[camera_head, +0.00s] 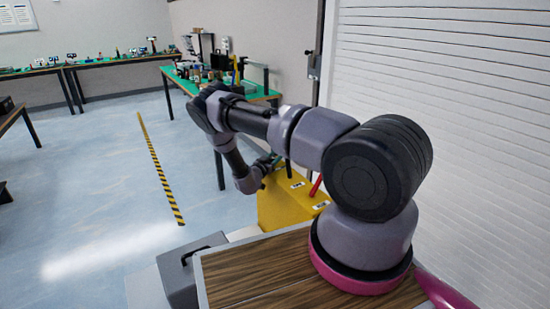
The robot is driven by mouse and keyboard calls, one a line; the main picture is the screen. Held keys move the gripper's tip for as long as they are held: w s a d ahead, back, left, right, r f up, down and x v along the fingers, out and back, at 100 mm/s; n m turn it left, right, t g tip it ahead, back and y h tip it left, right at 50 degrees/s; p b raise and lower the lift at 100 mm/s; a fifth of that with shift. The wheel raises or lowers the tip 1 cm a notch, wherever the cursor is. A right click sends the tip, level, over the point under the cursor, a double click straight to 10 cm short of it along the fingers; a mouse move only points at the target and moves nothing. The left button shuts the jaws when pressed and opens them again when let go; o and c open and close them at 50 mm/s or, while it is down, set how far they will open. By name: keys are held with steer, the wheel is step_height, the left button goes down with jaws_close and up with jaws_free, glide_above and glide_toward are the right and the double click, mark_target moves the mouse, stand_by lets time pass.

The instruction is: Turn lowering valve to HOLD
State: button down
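A yellow box-shaped unit (282,208) stands low beyond the wooden top that my arm is mounted on. It has small white labels on its top. A red lever (316,187) rises at a tilt from its right side. A thin dark upright piece (288,168) shows near its back, partly behind my arm. I cannot tell which part is the lowering valve, and the labels are too small to read. My arm reaches left and bends down; its end, with my gripper (272,161), is near the unit's upper left. The fingers are too small and covered to tell their state or any contact.
A green-topped table (258,91) with several items stands behind my arm. More tables line the back wall. A white slatted shutter (440,80) closes off the right. Open floor with a yellow-black stripe (160,172) lies left. A grey box (185,270) sits at front left.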

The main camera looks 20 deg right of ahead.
steer(key=shift+m+g+h, duration=0.3)
steer(key=shift+g, duration=0.1)
steer(key=m+g+h, duration=0.1)
steer(key=m+g, duration=0.1)
steer(key=m+g+h, duration=0.1)
steer(key=g, duration=0.2)
steer(key=s+m+g+h, duration=0.1)
steer(key=m+g, duration=0.1)
steer(key=g, duration=0.1)
steer(key=shift+d+m, duration=0.3)
steer(key=shift+d, duration=0.05)
steer(key=shift+s+m+g, duration=0.3)
steer(key=shift+m+g, duration=0.65)
steer(key=shift+g, duration=0.55)
steer(key=shift+s+m+g, duration=0.25)
steer(key=shift+m+g, duration=0.7)
steer(key=shift+g, duration=0.85)
steer(key=shift+c, duration=2)
jaws_free()
steer(key=shift+r, duration=0.1)
step_height(320, 180, up, 10)
